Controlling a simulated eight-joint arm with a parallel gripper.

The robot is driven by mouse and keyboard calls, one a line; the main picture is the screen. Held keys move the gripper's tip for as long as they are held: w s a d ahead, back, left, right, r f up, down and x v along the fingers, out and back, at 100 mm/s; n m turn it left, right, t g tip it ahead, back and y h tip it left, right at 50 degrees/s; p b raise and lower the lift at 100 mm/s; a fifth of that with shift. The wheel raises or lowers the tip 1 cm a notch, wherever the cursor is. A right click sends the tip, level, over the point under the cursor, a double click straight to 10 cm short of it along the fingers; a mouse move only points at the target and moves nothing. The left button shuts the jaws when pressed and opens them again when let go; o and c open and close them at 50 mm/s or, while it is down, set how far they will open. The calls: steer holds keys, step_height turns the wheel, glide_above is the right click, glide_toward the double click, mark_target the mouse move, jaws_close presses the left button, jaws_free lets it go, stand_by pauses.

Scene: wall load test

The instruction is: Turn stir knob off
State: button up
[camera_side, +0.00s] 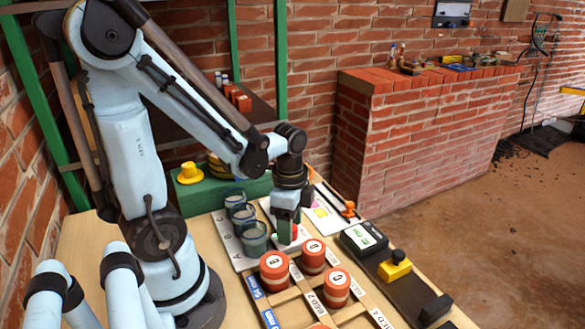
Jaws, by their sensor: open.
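My gripper (287,222) points down over the middle of the wooden table, low above a white plate. It is open; its fingertips are small and partly merge with a red and green item just behind them. A dark panel (412,287) lies to the right of the gripper, with a lit green display box (364,238) at its far end. A black knob (398,256) on a yellow block (394,270) sits on this panel, apart from my gripper. I cannot tell for sure that this is the stir knob; no label for it is readable.
Red lettered canisters (337,288) stand in front of the gripper. Glass beakers (254,238) stand on a tray at its left. A small orange knob-like piece (349,209) is behind the display. A green box (220,192) with a yellow piece (190,173) is at the back left.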

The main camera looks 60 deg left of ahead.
steer(key=c, duration=1)
steer(key=shift+c, duration=0.2)
steer(key=shift+n, duration=0.4)
steer(key=n, duration=1.3)
steer(key=shift+n, duration=2)
